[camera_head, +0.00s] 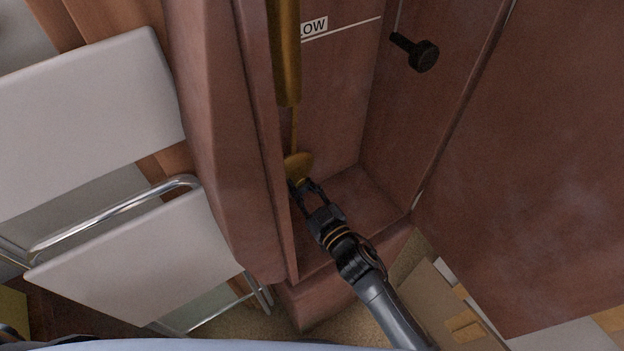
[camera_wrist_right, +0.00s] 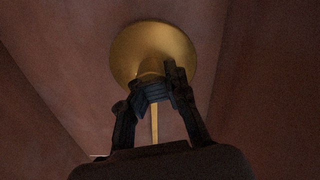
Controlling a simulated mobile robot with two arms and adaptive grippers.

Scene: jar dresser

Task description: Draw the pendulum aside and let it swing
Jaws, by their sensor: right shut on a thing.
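The pendulum shows as a round brass bob (camera_head: 299,164) inside the tall reddish-brown clock case (camera_head: 213,130), close to the case's left side in the head view. A thin brass rod (camera_head: 294,128) rises from it behind a thick brass cylinder (camera_head: 286,60). My right gripper (camera_head: 301,187) reaches into the case from below and is shut on the pendulum at the bob. In the right wrist view the brass bob (camera_wrist_right: 148,48) fills the space beyond my right fingertips (camera_wrist_right: 152,84), which partly cover it. My left gripper is not in view.
The case's door (camera_head: 545,170) stands open at the right. A white chair with a metal frame (camera_head: 110,218) stands at the left, close to the case.

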